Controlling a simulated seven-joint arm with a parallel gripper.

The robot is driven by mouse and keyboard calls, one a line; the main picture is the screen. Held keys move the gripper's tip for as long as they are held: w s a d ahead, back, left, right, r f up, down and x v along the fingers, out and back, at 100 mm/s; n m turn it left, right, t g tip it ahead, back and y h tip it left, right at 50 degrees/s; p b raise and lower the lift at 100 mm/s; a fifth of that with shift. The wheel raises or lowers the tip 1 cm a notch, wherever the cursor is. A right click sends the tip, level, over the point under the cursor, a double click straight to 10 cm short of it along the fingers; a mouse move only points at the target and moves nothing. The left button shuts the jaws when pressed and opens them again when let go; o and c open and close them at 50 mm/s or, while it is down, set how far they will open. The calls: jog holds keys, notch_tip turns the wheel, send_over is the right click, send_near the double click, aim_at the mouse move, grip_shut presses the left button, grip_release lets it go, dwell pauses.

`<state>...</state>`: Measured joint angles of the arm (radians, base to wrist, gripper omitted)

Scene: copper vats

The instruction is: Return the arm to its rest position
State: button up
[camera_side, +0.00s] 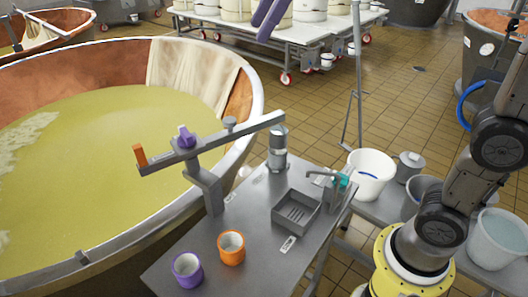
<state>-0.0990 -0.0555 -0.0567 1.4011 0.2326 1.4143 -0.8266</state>
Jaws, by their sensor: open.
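My arm (445,215) rises from its yellow base at the right and leaves the picture at the right edge. Two purple fingers of my gripper (259,31) show at the top edge, high above the table; the rest of the gripper is out of view. The fingers are open, and nothing is seen between them. They are apart from everything on the steel table (255,255).
The table carries a purple cup (187,270), an orange cup (231,247), a square steel basin (296,213) and a post with a long bar (212,145). A large copper vat (250,100) stands left. White buckets (371,175) stand near my base.

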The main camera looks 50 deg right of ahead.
jog(key=s+d+f+m+t+h, duration=0.1)
jog(key=s+d+f+m, duration=0.1)
jog(key=s+d+f, duration=0.3)
jog(key=s+f+m+h, duration=0.1)
jog(key=s+f+m, duration=0.15)
jog(key=s, duration=0.45)
jog(key=s+d+f+m, duration=0.1)
jog(key=s+f+m, duration=0.2)
jog(key=f, duration=0.4)
jog(key=s+d+f+m+h, duration=0.1)
jog(key=s+d+f+m, duration=0.1)
jog(key=f, duration=0.5)
jog(key=shift+s+d+m, duration=0.3)
jog(key=shift+s+m, duration=0.35)
jog(key=shift+s, duration=0.35)
